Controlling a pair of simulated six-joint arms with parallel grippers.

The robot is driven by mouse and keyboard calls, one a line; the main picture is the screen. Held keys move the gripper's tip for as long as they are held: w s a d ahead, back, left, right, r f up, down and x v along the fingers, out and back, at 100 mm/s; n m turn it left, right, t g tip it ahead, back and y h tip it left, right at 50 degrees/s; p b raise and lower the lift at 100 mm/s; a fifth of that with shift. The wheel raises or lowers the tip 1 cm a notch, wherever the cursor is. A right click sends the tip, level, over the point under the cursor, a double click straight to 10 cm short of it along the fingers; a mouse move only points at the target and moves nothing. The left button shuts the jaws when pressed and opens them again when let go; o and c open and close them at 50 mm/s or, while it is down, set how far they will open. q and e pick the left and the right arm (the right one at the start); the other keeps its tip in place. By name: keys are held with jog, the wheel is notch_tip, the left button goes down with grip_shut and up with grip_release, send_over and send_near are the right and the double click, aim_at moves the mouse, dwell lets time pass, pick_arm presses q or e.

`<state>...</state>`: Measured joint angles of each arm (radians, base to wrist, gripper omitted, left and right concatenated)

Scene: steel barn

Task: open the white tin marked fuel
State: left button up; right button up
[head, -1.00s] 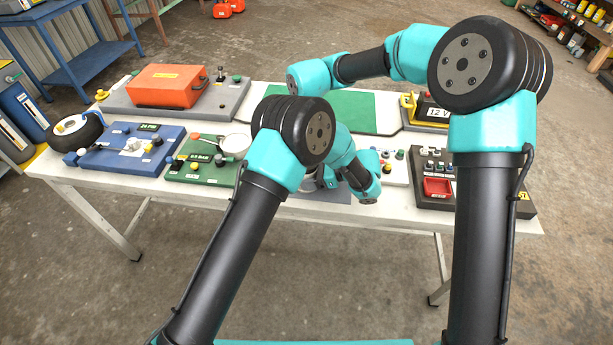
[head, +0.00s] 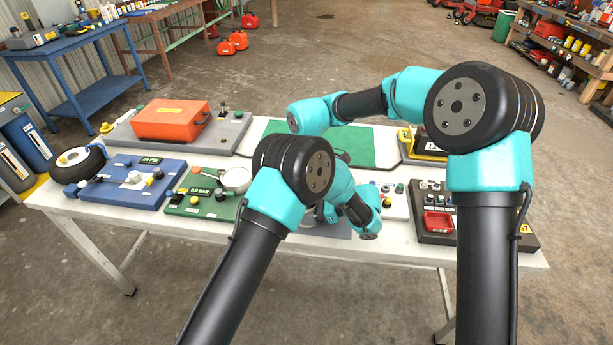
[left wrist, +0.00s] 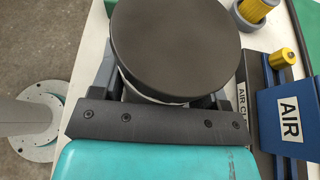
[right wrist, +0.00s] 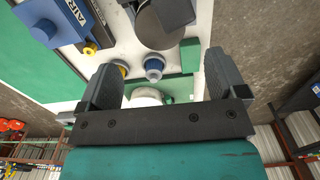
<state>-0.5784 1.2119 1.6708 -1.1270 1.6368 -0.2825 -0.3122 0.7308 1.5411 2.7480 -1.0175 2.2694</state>
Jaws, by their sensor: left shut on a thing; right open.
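In the left wrist view a round thing with a wide dark lid (left wrist: 176,45) fills the space between my left fingers (left wrist: 165,90). A strip of pale side shows under the lid, so it looks like the white tin; no fuel marking is visible. My left gripper is shut on it. My right gripper (right wrist: 163,82) is open. A white round thing (right wrist: 148,96) shows between its fingers in the picture; I cannot tell how near it is. A dark round top (right wrist: 165,22) shows beyond.
A blue AIR block (left wrist: 289,118) with a yellow knob is beside the held thing. An orange case (head: 170,119), a green mat (head: 345,145) and a dark panel with a red tray (head: 438,222) crowd the white table.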

jog(key=shift+f, duration=0.1)
dwell(0.3)
jog(key=shift+f, duration=3.95)
jog(key=shift+c, duration=0.2)
jog(key=c, duration=0.8)
jog(key=o, duration=0.9)
jog(key=shift+r, duration=0.1)
jog(key=shift+r, duration=2.2)
